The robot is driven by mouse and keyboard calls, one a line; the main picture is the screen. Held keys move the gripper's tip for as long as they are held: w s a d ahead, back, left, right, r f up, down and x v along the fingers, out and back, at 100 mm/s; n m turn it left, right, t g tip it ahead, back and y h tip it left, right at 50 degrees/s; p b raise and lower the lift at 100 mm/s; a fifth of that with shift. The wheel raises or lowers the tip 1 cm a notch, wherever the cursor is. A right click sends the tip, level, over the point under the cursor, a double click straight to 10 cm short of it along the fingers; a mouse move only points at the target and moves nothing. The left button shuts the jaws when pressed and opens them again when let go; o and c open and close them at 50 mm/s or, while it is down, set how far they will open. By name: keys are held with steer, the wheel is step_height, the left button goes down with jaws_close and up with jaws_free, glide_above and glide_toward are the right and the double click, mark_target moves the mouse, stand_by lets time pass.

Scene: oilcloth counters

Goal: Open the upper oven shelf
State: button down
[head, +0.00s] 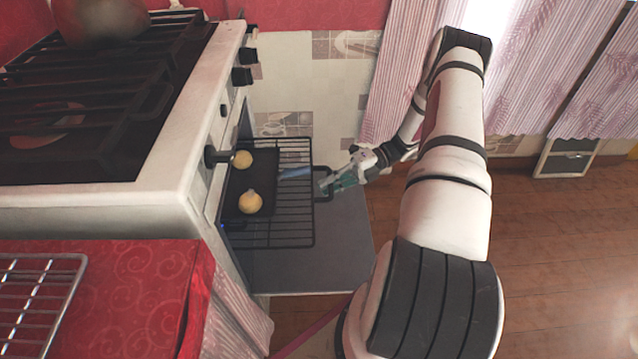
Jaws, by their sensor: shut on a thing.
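The oven's front door (300,270) is folded down flat. A black wire shelf (291,236) sticks out of the oven over the door. A dark tray (238,180) with two yellow round things (251,202) rests on the shelf. A small dark loop handle (318,184) is at the shelf's outer edge. My gripper (332,184) reaches in from the right and is shut on this handle. Its fingertips are small in view, and the exact contact is hard to see.
The stove top (90,90) with black grates and a round pot (102,18) is at the left. A red-covered counter (120,295) with a wire rack (38,290) is at the lower left. Wooden floor is clear at right.

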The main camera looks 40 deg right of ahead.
steer(key=shift+d, duration=0.1)
steer(key=c, duration=1.6)
jaws_free()
steer(key=v, duration=1.2)
